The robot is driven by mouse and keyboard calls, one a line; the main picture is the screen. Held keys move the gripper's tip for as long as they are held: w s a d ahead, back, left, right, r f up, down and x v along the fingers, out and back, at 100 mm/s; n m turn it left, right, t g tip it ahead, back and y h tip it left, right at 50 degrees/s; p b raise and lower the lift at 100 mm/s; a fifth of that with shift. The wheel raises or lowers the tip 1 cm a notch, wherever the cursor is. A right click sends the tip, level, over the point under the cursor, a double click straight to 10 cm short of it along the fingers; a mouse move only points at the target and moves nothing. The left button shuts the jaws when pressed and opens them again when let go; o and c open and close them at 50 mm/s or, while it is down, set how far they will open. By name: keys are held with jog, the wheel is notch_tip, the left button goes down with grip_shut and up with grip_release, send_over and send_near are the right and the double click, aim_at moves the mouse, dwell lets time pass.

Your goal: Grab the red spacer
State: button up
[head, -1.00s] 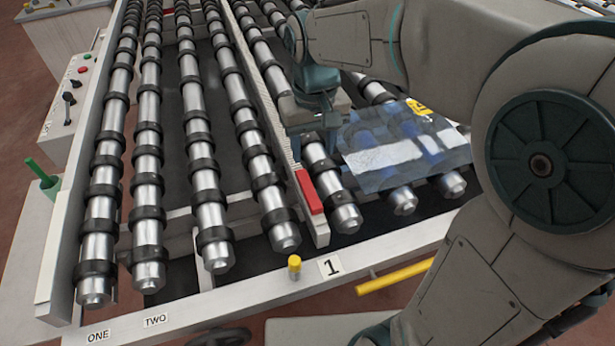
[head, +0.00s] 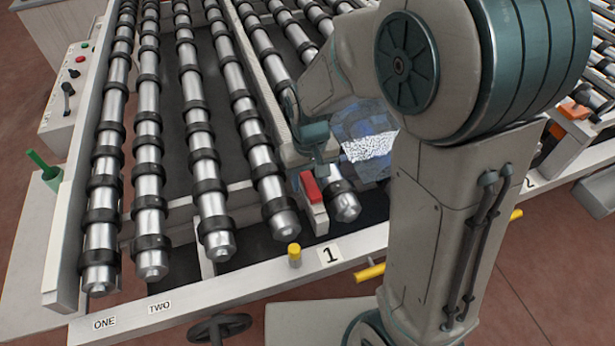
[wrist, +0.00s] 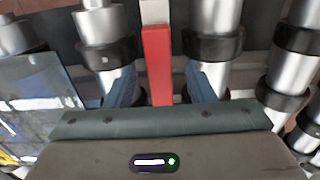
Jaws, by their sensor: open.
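The red spacer (head: 310,187) is a small red block on the near end of a pale rail between rollers, close to the label 1. In the wrist view the red spacer (wrist: 158,65) runs lengthwise up the middle, between the two blue-grey fingers of my gripper (wrist: 162,85). The fingers are open, one on each side, with a gap to the red on both sides. In the head view my gripper (head: 318,165) hangs at the spacer's far end, and my arm covers part of the scene to the right.
Metal rollers with black rings (head: 212,215) lie on both sides of the rail. A yellow peg (head: 294,255) stands on the front frame beam (head: 220,295).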

jog(key=shift+f, duration=0.2)
jog(key=c, duration=1.1)
jog(key=shift+o, duration=0.2)
jog(key=shift+r, duration=0.1)
